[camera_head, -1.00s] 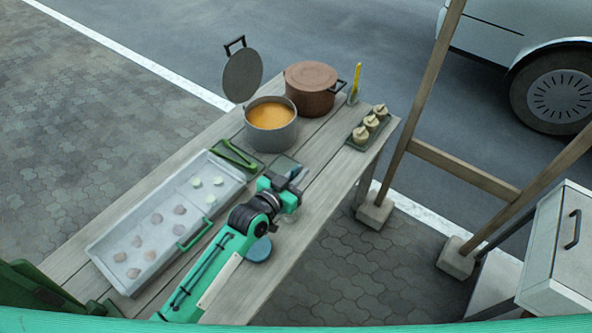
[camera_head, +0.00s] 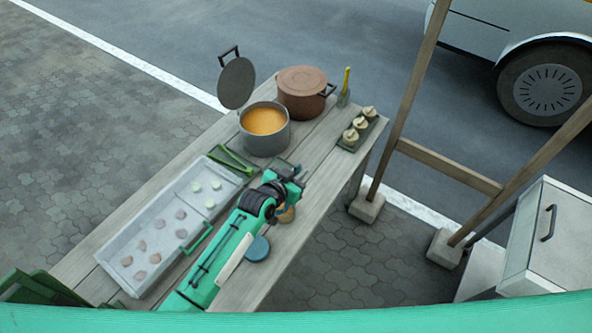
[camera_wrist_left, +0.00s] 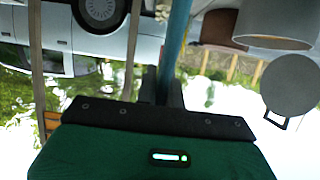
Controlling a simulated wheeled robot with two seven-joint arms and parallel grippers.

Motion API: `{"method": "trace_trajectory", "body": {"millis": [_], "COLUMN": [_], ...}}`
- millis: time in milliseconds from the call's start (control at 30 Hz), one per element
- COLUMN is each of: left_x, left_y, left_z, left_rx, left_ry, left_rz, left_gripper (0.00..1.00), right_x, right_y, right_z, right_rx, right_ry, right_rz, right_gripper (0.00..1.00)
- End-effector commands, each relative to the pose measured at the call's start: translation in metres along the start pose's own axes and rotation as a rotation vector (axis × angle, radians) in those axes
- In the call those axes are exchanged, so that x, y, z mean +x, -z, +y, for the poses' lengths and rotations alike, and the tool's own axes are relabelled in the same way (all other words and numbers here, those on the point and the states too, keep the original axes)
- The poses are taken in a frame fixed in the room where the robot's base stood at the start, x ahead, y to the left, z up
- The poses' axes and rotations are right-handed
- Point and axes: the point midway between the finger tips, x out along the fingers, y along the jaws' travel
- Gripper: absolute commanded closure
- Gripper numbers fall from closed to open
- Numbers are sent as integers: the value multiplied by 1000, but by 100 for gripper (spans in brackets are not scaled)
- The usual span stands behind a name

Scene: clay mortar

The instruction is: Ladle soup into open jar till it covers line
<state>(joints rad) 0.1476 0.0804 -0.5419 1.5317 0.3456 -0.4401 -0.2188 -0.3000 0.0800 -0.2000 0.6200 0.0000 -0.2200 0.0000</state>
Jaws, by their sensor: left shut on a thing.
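The grey pot (camera_head: 265,142) stands open on the table with orange soup (camera_head: 263,120) in it, and its upper wall also shows in the left wrist view (camera_wrist_left: 275,25). My left gripper (camera_head: 294,173) is nearer than the pot, shut on a blue handle (camera_wrist_left: 176,45), which looks like the ladle's. The ladle's bowl is hidden. A small jar (camera_head: 287,214) is partly hidden beside my left wrist and looks orange-tan inside. Its line and soup level cannot be made out. A round blue lid (camera_head: 257,248) lies near it. My right gripper is not in view.
A raised grey pot lid (camera_head: 237,83) and a lidded brown pot (camera_head: 302,95) are at the back. Wooden posts stand right.

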Motion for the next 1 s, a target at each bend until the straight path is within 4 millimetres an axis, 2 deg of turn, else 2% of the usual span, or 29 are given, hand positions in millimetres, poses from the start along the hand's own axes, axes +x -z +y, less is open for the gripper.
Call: {"method": "trace_trajectory", "body": {"millis": [33, 300, 1000], "left_x": [1, 13, 66], "left_y": [6, 8, -6], "left_z": [0, 0, 0], "left_rx": [0, 0, 1], "left_ry": [0, 0, -1], "left_rz": [-14, -109, -534], "left_gripper": [100, 100, 100], "right_x": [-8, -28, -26], "right_y": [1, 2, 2], "right_z": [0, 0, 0], "right_rx": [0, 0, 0], "right_ry": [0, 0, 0], "right_rz": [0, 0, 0], "right_gripper": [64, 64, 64]}}
